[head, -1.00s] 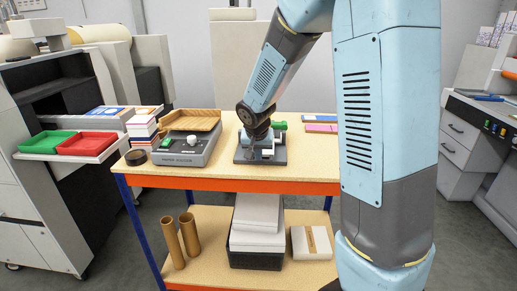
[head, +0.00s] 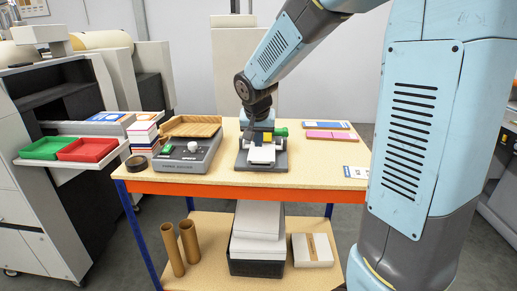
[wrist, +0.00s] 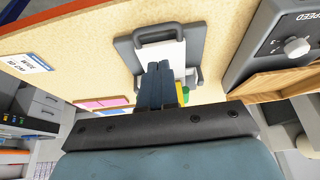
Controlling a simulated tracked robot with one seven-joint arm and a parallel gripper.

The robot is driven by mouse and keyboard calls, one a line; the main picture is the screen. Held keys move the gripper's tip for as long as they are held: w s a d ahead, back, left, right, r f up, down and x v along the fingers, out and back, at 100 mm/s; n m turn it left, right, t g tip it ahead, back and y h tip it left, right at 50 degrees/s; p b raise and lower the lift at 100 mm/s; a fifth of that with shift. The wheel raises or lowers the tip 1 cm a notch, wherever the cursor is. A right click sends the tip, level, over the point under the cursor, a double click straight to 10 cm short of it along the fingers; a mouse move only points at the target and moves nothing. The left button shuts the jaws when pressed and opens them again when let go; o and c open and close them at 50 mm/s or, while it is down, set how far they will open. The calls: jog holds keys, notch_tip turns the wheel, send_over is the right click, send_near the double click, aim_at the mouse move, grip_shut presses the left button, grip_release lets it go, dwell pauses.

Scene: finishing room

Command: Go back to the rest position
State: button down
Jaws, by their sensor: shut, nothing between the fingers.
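My gripper (head: 258,128) is above the rear part of a small grey device on the wooden table (head: 320,165). In the wrist view its two dark fingers (wrist: 160,68) are together with nothing between them. The device has a grey base (head: 246,160), a white stack or block (head: 262,154), a yellow part (head: 267,137) and a green knob or handle (head: 281,132). In the wrist view the base's grey handle (wrist: 156,27) shows, and the fingers overlap part of the white piece. Whether the fingertips touch the device I cannot tell; they look apart from it.
A grey machine with a white knob (head: 192,147) and a wooden tray (head: 190,126) stand left of the device. Pink pads (head: 327,135) and a white card (head: 356,172) lie at right. The table's right part is mostly clear.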

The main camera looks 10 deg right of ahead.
jog(key=s+d+r+n, duration=0.1)
jog(key=s+d+r, duration=0.2)
jog(key=s, duration=1)
jog(key=s+d+r+n+t+y, duration=0.1)
jog(key=s+r, duration=0.5)
jog(key=s, duration=0.8)
jog(key=d+n, duration=0.1)
jog(key=d, duration=0.1)
jog(key=shift+d, duration=0.3)
jog(key=c, duration=1.8)
grip_release()
